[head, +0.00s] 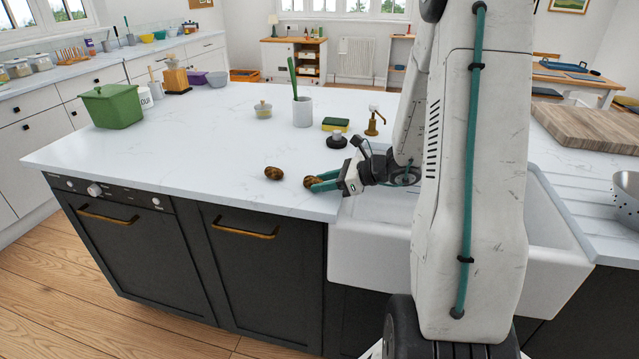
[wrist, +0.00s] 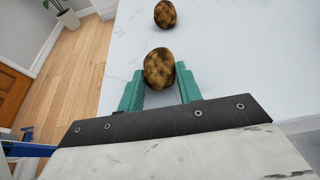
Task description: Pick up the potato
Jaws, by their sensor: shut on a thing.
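Two brown mottled potatoes are on the white marble counter (head: 190,130) near its front edge. One potato (head: 310,181) is between the teal fingers of my gripper (head: 325,181). In the wrist view, this potato (wrist: 158,68) sits between the fingertips, and my gripper (wrist: 158,80) is shut on it. The other potato (head: 273,173) lies apart, a little to the left in the head view. In the wrist view, that second potato (wrist: 165,14) is just beyond the held one. I cannot tell whether the held potato still touches the counter.
A white sink (head: 375,250) lies right of the gripper. A dark stopper (head: 337,139), a sponge (head: 335,124), a brass tap (head: 375,122), a utensil crock (head: 302,112) and a small lidded jar (head: 263,109) stand behind. A green bin (head: 112,106) is at left. The counter's middle is clear.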

